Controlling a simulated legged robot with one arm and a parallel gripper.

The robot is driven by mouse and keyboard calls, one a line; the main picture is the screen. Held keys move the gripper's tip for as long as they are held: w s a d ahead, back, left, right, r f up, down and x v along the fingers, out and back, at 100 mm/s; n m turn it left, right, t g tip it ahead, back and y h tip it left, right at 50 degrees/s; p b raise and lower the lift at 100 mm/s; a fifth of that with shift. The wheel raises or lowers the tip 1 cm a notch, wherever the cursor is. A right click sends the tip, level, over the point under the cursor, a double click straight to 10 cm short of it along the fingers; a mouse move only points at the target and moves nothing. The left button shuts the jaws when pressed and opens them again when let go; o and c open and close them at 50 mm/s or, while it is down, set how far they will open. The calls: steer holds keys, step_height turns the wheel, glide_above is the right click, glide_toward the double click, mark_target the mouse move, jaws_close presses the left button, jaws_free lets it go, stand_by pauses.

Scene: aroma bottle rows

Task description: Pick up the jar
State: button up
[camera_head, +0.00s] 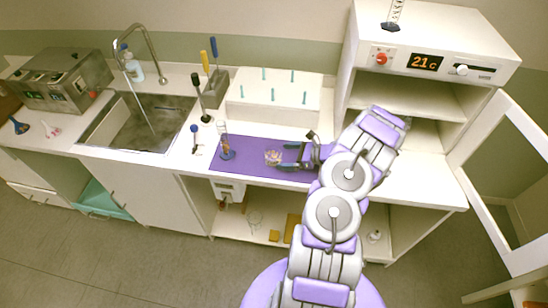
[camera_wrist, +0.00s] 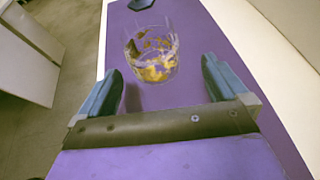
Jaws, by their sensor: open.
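The jar (camera_head: 273,158) is a small clear glass holding yellow and brownish bits. It stands upright on the purple mat (camera_head: 248,146) on the counter. In the wrist view the jar (camera_wrist: 152,56) is ahead of my gripper, roughly centred between its two fingers. My gripper (camera_head: 290,158) is to the right of the jar in the head view, with its blue-grey fingers apart and nothing between them. It also shows in the wrist view (camera_wrist: 158,85). The fingers look low over the mat. The jar lies beyond the fingertips, apart from them.
A tall glass on a blue base (camera_head: 226,149) stands left of the jar on the mat. A white rack (camera_head: 273,100) with teal pegs is behind. A sink (camera_head: 140,125) lies left. A white oven (camera_head: 430,55) with an open door (camera_head: 510,150) is right.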

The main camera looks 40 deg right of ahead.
mark_target(280, 156)
steer(key=x, duration=0.5)
steer(key=shift+s+a+r+b, duration=0.1)
steer(key=shift+a+r+b, duration=0.25)
steer(key=shift+a+b, duration=0.05)
steer(key=shift+w+a+f, duration=0.1)
steer(key=shift+w, duration=0.15)
steer(key=shift+c, duration=0.8)
steer(key=c, duration=0.9)
